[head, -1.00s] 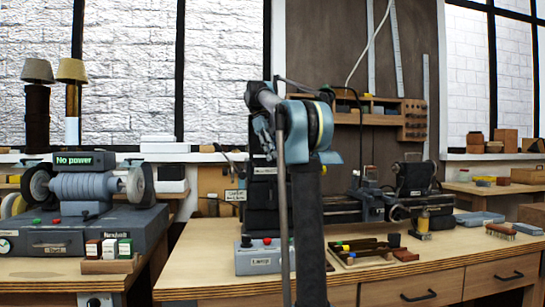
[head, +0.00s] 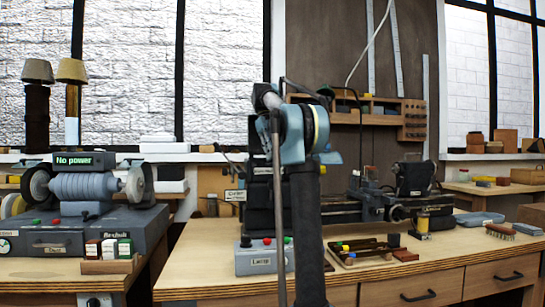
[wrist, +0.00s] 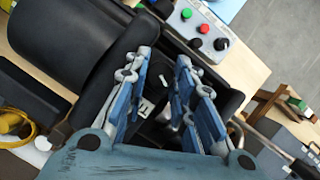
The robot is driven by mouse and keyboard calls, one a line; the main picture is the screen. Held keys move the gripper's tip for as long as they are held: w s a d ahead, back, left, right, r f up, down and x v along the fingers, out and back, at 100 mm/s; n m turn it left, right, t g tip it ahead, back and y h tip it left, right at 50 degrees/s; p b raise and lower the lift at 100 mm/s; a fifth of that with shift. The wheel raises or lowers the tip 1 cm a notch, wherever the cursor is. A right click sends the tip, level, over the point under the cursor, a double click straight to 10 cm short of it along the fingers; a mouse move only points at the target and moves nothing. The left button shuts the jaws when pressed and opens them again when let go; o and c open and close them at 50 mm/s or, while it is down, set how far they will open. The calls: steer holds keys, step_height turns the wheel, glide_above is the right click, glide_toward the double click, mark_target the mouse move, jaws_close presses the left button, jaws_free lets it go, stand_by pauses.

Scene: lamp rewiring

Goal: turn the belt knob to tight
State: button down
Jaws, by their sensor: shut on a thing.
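In the wrist view my gripper (wrist: 165,80) reaches down over a black machine housing, its two blue-grey fingers on either side of a dark part. That part appears to be the belt knob (wrist: 167,105), with a small white mark showing near it. The fingers are closed on it, though they and the shadow hide most of the knob. I cannot read which setting it points to. In the head view my own arm hides the gripper and the knob. The black housing of the lathe (head: 261,205) stands behind the arm.
The grinder (head: 85,189) on the left bench has a display reading "No power".

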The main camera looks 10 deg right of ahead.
steer(key=c, duration=1.3)
jaws_free()
steer(key=shift+f, duration=0.1)
steer(key=shift+c, duration=0.2)
steer(key=v, duration=0.8)
